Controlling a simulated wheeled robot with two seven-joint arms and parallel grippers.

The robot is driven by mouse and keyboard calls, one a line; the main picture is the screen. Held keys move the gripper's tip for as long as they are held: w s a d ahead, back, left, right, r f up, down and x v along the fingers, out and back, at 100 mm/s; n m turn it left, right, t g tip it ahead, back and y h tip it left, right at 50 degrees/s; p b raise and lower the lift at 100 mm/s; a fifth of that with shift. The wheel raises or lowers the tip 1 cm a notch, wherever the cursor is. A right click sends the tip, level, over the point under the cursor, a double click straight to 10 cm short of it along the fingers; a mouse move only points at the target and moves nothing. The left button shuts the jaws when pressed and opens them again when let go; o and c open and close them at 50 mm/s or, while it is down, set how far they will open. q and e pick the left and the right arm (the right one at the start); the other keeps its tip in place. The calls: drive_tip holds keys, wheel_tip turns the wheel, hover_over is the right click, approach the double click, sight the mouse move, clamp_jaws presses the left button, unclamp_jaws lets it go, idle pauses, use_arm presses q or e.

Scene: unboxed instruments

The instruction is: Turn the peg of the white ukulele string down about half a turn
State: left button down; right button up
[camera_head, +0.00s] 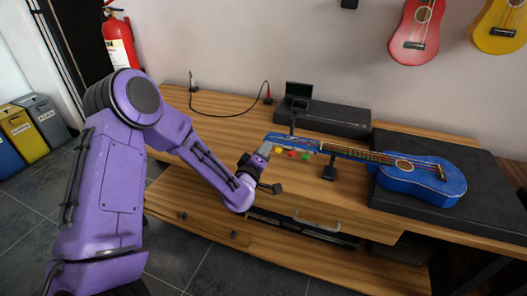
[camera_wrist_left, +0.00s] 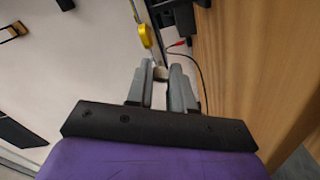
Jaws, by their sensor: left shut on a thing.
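The blue ukulele (camera_head: 425,180) lies with its body on a dark case at the right and its headstock pointing left. Red (camera_head: 291,154), green (camera_head: 305,156) and yellow (camera_head: 278,150) pegs show along the near side of the headstock. My left gripper (camera_head: 264,150) is at the headstock's left end. In the left wrist view its two grey fingers (camera_wrist_left: 161,82) are shut on a small whitish peg (camera_wrist_left: 160,73), with the yellow peg (camera_wrist_left: 144,35) just beyond. The fingers hide part of the white peg. My right gripper is not in view.
A black support (camera_head: 329,170) stands under the ukulele's neck. A black box (camera_head: 335,120) with a small screen (camera_head: 298,90) stands behind. A cable (camera_head: 235,114) lies on the wooden bench (camera_head: 185,145). Red (camera_head: 415,35) and yellow (camera_head: 497,28) ukuleles hang on the wall.

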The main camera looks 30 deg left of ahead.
use_arm(q)
drive_tip(key=m, duration=0.6)
drive_tip(key=shift+m, duration=0.3)
drive_tip(key=m+b, duration=0.1)
drive_tip(key=m, duration=0.4)
drive_tip(key=shift+m, duration=0.3)
drive_tip(key=c, duration=1.3)
unclamp_jaws()
drive_tip(key=shift+o, duration=0.2)
drive_tip(key=b+v, duration=0.1)
drive_tip(key=v, duration=0.9)
drive_tip(key=shift+s+b, duration=0.25)
drive_tip(key=shift+b, duration=0.15)
